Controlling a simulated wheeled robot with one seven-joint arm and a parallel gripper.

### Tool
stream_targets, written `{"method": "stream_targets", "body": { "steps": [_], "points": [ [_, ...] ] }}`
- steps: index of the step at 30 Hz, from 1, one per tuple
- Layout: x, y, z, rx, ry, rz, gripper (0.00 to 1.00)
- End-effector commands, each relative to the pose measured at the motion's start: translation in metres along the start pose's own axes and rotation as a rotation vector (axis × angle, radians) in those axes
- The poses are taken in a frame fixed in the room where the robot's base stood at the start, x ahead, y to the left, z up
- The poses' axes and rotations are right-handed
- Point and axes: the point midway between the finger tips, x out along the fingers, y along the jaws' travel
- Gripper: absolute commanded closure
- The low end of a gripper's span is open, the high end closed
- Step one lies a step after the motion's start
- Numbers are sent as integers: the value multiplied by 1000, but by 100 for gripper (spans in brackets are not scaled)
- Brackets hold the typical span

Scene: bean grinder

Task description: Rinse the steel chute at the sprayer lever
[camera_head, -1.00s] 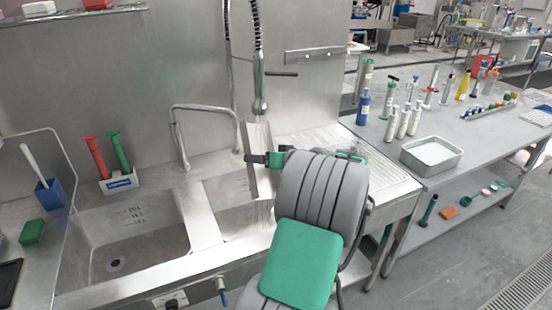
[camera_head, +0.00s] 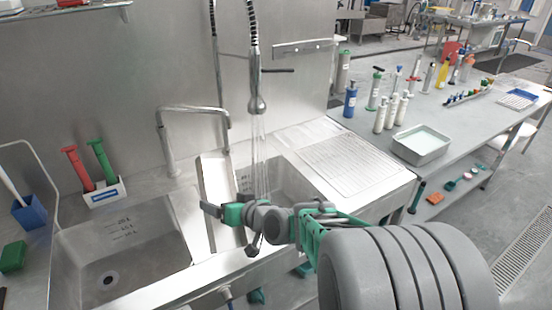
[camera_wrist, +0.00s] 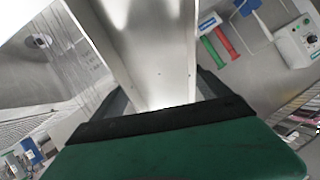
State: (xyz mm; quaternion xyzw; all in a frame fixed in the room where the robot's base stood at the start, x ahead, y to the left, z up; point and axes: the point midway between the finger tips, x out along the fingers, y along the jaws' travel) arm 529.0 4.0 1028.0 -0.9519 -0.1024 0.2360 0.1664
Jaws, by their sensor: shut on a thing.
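The steel chute (camera_head: 219,192) is a long pale metal channel, tilted over the divider of the double sink. My gripper (camera_head: 212,211) is shut on its lower part; the wrist view shows the chute (camera_wrist: 150,50) rising from between the dark finger pads. The sprayer head (camera_head: 257,104) hangs on its spring hose above the right basin, with its lever (camera_head: 278,71) sticking out to the right. Water (camera_head: 259,150) streams down from the head, just right of the chute. I cannot tell whether the water touches the chute.
A bent faucet (camera_head: 170,140) stands behind the sink. The left basin (camera_head: 110,255) is empty. Red and green handled tools (camera_head: 88,168) stand in a holder at back left. A ribbed drainboard (camera_head: 350,165) lies to the right, then a bench with bottles and a metal tray (camera_head: 421,145).

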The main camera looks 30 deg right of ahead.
Motion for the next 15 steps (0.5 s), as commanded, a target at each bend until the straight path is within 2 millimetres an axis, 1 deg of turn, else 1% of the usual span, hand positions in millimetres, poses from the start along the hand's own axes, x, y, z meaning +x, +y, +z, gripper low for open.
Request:
{"method": "stream_targets", "body": {
  "steps": [8,15],
  "points": [
    [-1,2,-2,1,5,4,75],
    [-16,-3,6,1,6,5,75]
  ]
}}
